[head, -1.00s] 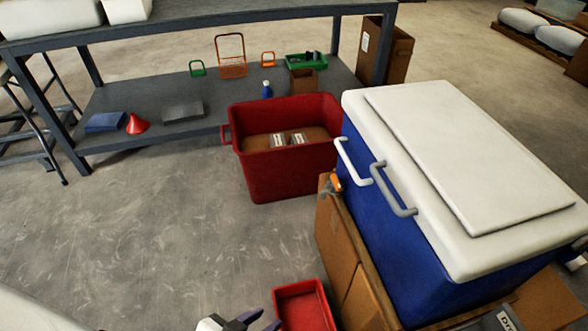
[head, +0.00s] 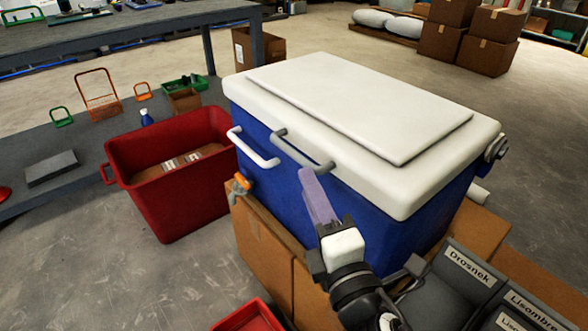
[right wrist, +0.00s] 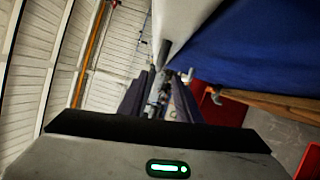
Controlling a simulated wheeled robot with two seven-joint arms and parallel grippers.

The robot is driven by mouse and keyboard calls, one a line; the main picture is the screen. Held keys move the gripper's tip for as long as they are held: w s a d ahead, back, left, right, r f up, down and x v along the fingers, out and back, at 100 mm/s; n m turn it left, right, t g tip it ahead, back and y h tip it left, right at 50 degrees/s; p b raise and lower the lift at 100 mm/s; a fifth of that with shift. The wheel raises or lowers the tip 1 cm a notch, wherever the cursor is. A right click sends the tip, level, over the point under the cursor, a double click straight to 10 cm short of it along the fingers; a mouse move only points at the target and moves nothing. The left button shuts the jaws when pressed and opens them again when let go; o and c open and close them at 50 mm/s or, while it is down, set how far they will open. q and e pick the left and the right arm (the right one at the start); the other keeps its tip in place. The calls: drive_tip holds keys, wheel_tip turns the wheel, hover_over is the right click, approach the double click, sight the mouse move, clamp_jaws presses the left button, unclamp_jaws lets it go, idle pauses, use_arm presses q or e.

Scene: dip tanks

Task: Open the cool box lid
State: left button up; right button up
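The cool box (head: 285,175) has a blue body and a white lid (head: 365,105). The lid lies flat and shut. A grey handle (head: 302,152) sits at the lid's front edge, and a white handle (head: 252,148) is to its left. My right gripper (head: 312,180) is at the box's front, with its purple fingers pointing up towards the grey handle's right end. In the right wrist view its fingers (right wrist: 157,85) stand apart, with a grey bar-like part showing between them. Contact cannot be told. The blue wall (right wrist: 245,50) fills the upper right there. My left gripper is not in view.
The box stands on cardboard boxes (head: 262,240), with an orange-handled item (head: 241,182) on their left edge. A red bin (head: 165,205) stands to the left, and a small red tray (head: 250,317) below. Labelled dark grey containers (head: 465,280) are at the lower right.

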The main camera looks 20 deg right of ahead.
sight(295, 151)
drive_tip(key=w, duration=0.6)
drive_tip(key=w+r, duration=0.1)
drive_tip(key=w, duration=0.3)
drive_tip(key=shift+d, duration=0.25)
clamp_jaws()
